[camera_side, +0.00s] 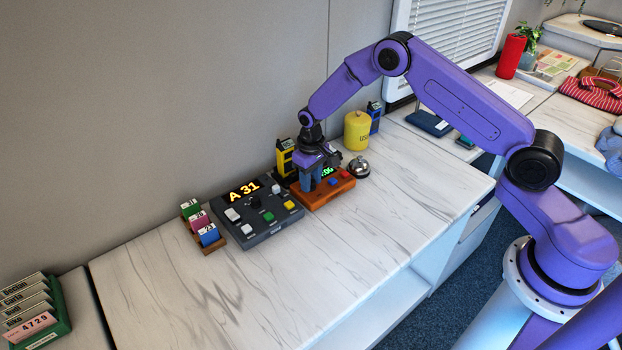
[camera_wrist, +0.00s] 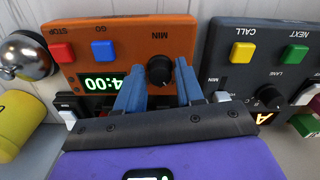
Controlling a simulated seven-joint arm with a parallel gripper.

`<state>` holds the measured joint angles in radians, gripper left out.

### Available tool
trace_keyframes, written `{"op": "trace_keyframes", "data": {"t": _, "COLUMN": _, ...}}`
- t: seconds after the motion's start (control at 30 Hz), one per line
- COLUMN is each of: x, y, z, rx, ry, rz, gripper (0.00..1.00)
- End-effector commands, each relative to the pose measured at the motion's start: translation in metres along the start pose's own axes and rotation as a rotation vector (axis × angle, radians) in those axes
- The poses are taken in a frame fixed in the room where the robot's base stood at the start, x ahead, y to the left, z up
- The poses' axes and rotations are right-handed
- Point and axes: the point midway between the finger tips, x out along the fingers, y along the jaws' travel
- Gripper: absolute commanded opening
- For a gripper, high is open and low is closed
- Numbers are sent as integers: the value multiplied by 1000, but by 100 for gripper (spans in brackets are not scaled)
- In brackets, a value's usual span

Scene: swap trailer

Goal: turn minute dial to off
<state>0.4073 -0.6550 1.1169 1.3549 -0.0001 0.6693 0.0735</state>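The minute dial (camera_wrist: 160,71) is a black round knob labelled MIN on an orange timer box (camera_wrist: 120,40). In the side view my gripper (camera_side: 312,180) points down over the left part of the box. Any OFF mark is not readable.
A dark console (camera_side: 258,215) with an "A 31" display stands close left of the timer. A bell (camera_side: 358,167), a yellow cylinder (camera_side: 357,130) and a yellow-black device (camera_side: 285,157) stand near the timer. The counter front (camera_side: 340,260) is clear.

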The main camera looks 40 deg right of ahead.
Motion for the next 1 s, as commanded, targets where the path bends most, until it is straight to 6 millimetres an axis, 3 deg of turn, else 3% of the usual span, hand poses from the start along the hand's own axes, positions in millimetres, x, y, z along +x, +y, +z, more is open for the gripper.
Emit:
{"op": "trace_keyframes", "data": {"t": 0.03, "x": 0, "y": 0, "z": 0, "rx": 0, "ry": 0, "rz": 0, "gripper": 20}}
{"op": "trace_keyframes", "data": {"t": 0.1, "x": 0, "y": 0, "z": 0, "rx": 0, "ry": 0, "rz": 0, "gripper": 0}}
{"op": "trace_keyframes", "data": {"t": 0.47, "x": 0, "y": -1, "z": 0, "rx": -51, "ry": -1, "rz": 0, "gripper": 0}}
{"op": "trace_keyframes", "data": {"t": 1.0, "x": 0, "y": -1, "z": 0, "rx": -424, "ry": -2, "rz": 0, "gripper": 0}}
